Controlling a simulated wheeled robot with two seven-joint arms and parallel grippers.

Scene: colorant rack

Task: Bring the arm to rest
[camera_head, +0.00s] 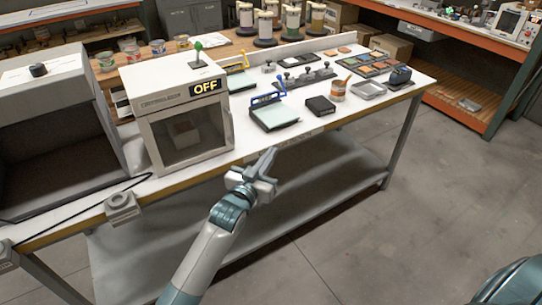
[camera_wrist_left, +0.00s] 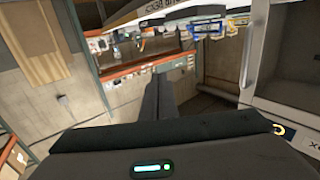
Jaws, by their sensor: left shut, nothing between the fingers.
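My left gripper (camera_head: 267,163) is in front of the table's front edge in the head view, on the end of my left arm. Its fingers are together with nothing between them. In the left wrist view the shut fingers (camera_wrist_left: 159,103) point away from the camera over empty space. My right gripper is not in view; only a teal part of my own body shows at the lower right of the head view.
A long white table (camera_head: 240,147) runs behind the gripper. It bears a box with an OFF sign (camera_head: 180,115), a clipboard-like pad (camera_head: 274,116), a black block (camera_head: 320,105) and a cup (camera_head: 338,90). A grey open booth (camera_head: 55,130) stands at left. The floor (camera_head: 400,225) at right is clear.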

